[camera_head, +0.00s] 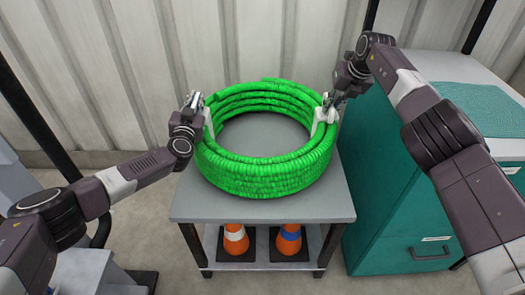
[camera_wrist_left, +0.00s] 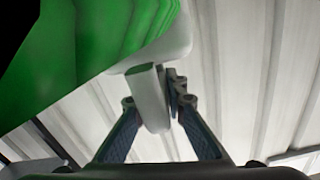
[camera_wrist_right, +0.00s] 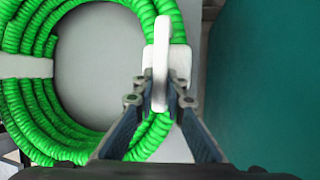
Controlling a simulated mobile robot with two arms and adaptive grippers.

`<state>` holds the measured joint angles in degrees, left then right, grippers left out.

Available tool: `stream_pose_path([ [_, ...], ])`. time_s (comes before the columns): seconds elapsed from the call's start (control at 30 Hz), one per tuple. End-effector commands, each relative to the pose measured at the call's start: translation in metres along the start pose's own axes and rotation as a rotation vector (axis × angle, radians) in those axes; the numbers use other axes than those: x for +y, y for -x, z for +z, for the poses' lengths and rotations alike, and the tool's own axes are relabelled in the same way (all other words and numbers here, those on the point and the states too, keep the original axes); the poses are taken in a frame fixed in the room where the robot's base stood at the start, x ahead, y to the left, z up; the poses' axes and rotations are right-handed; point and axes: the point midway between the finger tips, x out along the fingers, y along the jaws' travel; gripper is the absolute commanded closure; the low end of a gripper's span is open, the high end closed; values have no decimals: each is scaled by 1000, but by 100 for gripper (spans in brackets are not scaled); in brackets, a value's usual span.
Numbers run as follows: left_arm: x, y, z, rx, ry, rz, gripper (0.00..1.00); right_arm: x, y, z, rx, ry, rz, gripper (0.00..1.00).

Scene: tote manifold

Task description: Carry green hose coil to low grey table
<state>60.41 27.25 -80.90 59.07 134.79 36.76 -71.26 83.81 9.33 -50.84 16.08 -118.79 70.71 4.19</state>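The green hose coil (camera_head: 262,178) is a thick ring of stacked loops with white handles on its left and right sides. It is level at the grey table (camera_head: 290,208); I cannot tell whether it rests on the top or is slightly above. My left gripper (camera_head: 198,108) is at the left handle (camera_wrist_left: 150,98), its fingers close around it. My right gripper (camera_head: 334,104) is at the right handle (camera_wrist_right: 160,65), with the handle between its narrowed fingers. The fingers partly hide behind the handles. The coil also shows in the right wrist view (camera_wrist_right: 35,115).
A teal cabinet (camera_head: 395,235) with a teal mat (camera_head: 485,108) on top stands close on the right. Two orange cones (camera_head: 235,238) stand on the table's lower shelf. A corrugated wall (camera_head: 255,40) rises behind. Bare floor shows at the left.

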Motion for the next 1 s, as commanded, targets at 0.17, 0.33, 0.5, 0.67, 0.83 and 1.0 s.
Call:
stream_pose_path([
  [0.17,-3,0,-1,0,-1,-5,72,-2,1,0,0,-1,-2,72],
  [0.33,-1,0,-1,0,0,-2,72,-1,1,0,0,-1,-1,72],
  [0.5,-1,2,0,-1,0,-1,72,0,1,0,0,0,0,72],
  [0.67,-1,14,1,-2,1,0,72,0,1,0,0,0,0,72],
  [0.83,-1,36,1,-2,1,1,72,0,1,0,0,0,0,72],
  [1.0,-1,60,0,-2,1,0,72,0,1,0,0,0,0,72],
])
